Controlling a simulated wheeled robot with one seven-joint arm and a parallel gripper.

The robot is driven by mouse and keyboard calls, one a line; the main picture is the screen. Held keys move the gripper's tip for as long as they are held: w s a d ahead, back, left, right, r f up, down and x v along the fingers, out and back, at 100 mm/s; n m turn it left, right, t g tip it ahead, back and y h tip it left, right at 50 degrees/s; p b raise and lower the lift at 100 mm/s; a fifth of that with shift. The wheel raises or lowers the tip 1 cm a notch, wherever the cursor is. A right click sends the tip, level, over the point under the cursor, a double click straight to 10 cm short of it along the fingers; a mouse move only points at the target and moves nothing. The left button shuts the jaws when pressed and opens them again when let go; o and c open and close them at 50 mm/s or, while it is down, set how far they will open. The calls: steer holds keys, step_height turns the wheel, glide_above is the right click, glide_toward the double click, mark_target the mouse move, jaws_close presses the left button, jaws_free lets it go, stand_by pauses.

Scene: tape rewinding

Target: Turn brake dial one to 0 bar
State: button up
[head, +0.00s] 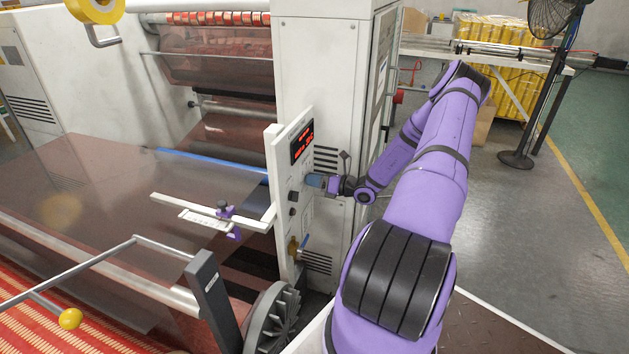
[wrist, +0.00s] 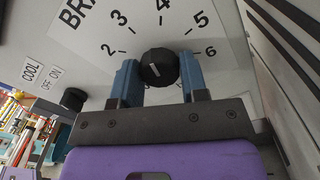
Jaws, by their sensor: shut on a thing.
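My gripper (wrist: 158,64) is shut on a round black brake dial (wrist: 159,69), one blue finger on each side of it. The plate's heading is cut off after "BRA", so the dial's number is not readable. In the head view my gripper (head: 316,181) meets the right side of the white control panel (head: 276,160); the dial is hidden there.
A black knob (wrist: 73,99) with "COOL" and "OFF ON" labels is beside the dial. The panel carries a red-lit display (head: 302,142). A white machine cabinet (head: 320,70) stands close behind. The floor at right is open around a fan stand (head: 515,158).

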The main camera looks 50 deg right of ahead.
steer(key=n, duration=2.7)
steer(key=shift+d, duration=0.1)
steer(key=shift+n, duration=0.3)
steer(key=o, duration=0.9)
steer(key=shift+r, duration=0.1)
steer(key=shift+s, duration=0.1)
